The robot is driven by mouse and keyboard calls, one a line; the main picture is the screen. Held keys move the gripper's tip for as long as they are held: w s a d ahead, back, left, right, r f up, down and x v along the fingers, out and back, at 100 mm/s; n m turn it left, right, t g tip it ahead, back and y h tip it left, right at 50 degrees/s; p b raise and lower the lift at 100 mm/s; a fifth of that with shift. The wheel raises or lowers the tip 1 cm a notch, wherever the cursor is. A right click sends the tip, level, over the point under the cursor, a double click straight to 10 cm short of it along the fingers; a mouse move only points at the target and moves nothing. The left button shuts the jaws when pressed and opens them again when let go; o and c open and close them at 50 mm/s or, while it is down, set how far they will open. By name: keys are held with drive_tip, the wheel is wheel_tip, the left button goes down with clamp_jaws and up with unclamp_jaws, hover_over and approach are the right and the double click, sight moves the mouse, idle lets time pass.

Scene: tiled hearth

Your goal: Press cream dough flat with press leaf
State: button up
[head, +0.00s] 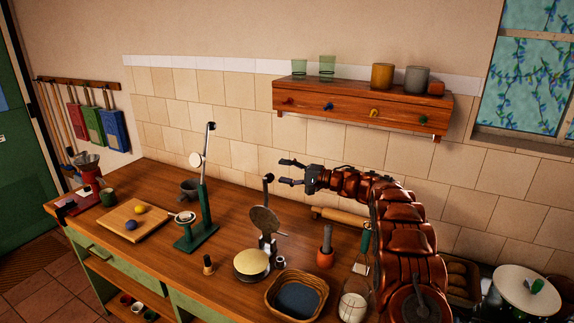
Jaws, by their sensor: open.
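A round cream disc (252,261), which looks like the cream dough, lies on the dark lower plate of the press (240,279), on the wooden counter. The press leaf (265,221), a brown round plate, stands raised and tilted behind the disc. A dark upright handle with a knob (268,178) rises above the leaf. My gripper (285,171) is open and empty, its fingers pointing left. In the picture its fingertips are just right of the knob. I cannot tell how far apart they are in depth.
A green lever stand (204,205) rises left of the press. A board (135,221) holds yellow and blue balls. A small wooden stamp (208,265), a basket (296,298), an orange-based pestle-like tool (326,248) and a rolling pin (340,216) surround the press. A drawer shelf (360,103) hangs above.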

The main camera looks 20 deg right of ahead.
drive_tip(key=s+d+r, duration=0.2)
drive_tip(key=s+d, duration=0.1)
drive_tip(key=s, duration=0.2)
idle(0.7)
drive_tip(key=shift+s+r, duration=0.1)
drive_tip(key=shift+r, duration=0.05)
drive_tip(key=shift+c, duration=0.4)
